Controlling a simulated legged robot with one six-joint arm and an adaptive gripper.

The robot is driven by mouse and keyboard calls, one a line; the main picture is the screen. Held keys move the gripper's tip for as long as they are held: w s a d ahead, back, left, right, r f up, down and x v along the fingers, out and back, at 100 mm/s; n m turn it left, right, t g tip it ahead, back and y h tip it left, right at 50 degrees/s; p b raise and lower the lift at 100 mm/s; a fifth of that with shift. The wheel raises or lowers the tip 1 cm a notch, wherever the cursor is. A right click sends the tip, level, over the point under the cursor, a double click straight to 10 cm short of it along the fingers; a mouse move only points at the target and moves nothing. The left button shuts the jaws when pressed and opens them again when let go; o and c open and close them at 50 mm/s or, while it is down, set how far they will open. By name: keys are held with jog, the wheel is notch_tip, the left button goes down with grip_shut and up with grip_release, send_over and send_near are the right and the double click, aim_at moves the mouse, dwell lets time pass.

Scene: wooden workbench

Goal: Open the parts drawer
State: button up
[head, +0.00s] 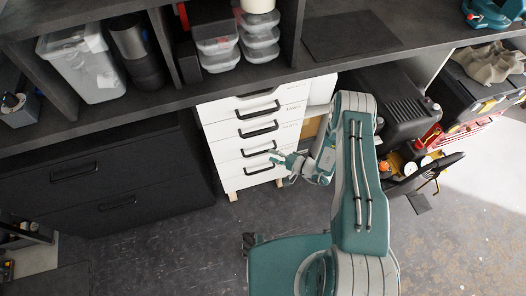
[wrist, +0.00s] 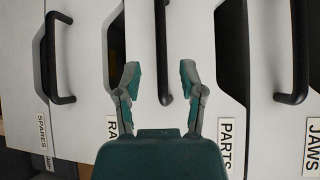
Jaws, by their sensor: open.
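The parts drawer (wrist: 200,35) is a white front with a PARTS label (wrist: 226,146) in the wrist view, where the drawers appear turned sideways. Its black bar handle (wrist: 160,40) runs between the two fingers of my gripper (wrist: 159,76). The fingers are open, one on each side of the bar, with visible gaps. I cannot tell how deep the bar sits between them. The drawer looks closed. In the head view my gripper (head: 276,158) is in front of the lower part of the white drawer unit (head: 225,130), and hides some of it.
The JAWS drawer handle (wrist: 300,50) lies to the right in the wrist view, the SPARES label (wrist: 42,130) far left. Dark drawers (head: 100,180) stand left of the unit. A black case (head: 395,105) is to its right. The floor (head: 190,245) in front is clear.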

aim_at(263, 152)
jog(key=shift+x, duration=2.35)
grip_shut()
